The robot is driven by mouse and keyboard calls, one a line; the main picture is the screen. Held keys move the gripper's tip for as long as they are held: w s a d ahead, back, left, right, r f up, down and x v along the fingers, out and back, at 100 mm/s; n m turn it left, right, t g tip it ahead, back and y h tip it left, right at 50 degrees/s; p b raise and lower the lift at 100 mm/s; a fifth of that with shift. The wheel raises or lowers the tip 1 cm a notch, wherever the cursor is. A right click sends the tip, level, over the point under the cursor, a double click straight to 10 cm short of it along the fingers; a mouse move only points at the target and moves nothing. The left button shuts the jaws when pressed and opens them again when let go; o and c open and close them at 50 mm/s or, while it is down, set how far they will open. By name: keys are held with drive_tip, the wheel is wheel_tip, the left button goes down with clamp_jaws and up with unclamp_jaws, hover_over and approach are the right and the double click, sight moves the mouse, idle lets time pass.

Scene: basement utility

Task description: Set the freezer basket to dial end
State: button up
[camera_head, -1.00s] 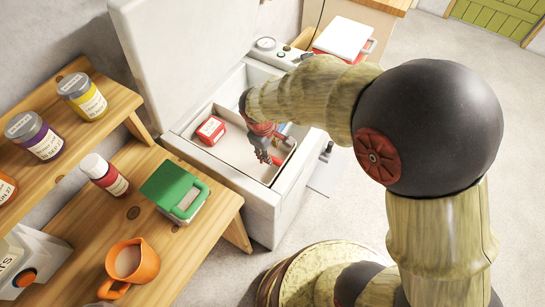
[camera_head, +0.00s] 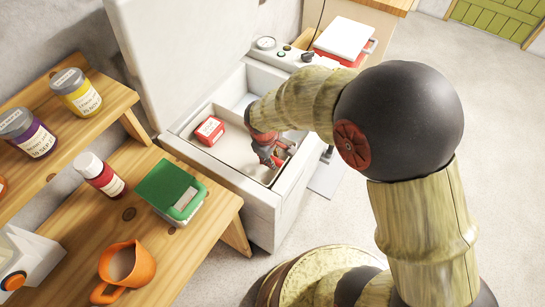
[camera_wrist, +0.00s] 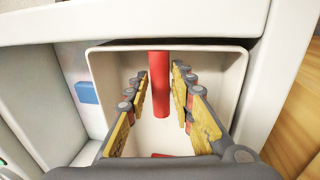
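The freezer basket (camera_head: 232,150), a pale open tray, sits inside the open chest freezer (camera_head: 265,207) at the end away from the dial (camera_head: 265,43). In the wrist view the basket (camera_wrist: 237,75) fills the middle, and a red bar (camera_wrist: 158,85) runs inward from its far rim. My gripper (camera_wrist: 159,72) is open over the basket, with one finger on each side of the red bar and visible gaps. In the head view my gripper (camera_head: 274,160) hangs over the basket's right part. A red box (camera_head: 209,130) lies in the basket.
A blue item (camera_wrist: 86,92) lies in the freezer beside the basket, on the left in the wrist view. The raised lid (camera_head: 185,55) stands behind. A wooden bench (camera_head: 140,215) with a green-lidded box (camera_head: 172,190) and orange mug (camera_head: 123,268) is close at left.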

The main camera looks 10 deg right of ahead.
clamp_jaws()
idle(0.6)
drive_tip(key=w+d+p, duration=0.7)
drive_tip(key=w+d, duration=0.7)
drive_tip(key=w, duration=0.5)
drive_tip(key=shift+d, duration=0.4)
drive_tip(key=shift+o, duration=2.1)
unclamp_jaws()
drive_tip(key=shift+r, duration=0.1)
wheel_tip(320, 180, up, 12)
drive_tip(key=s+a, duration=0.1)
drive_tip(key=s, duration=0.1)
drive_tip(key=shift+a+f, duration=0.25)
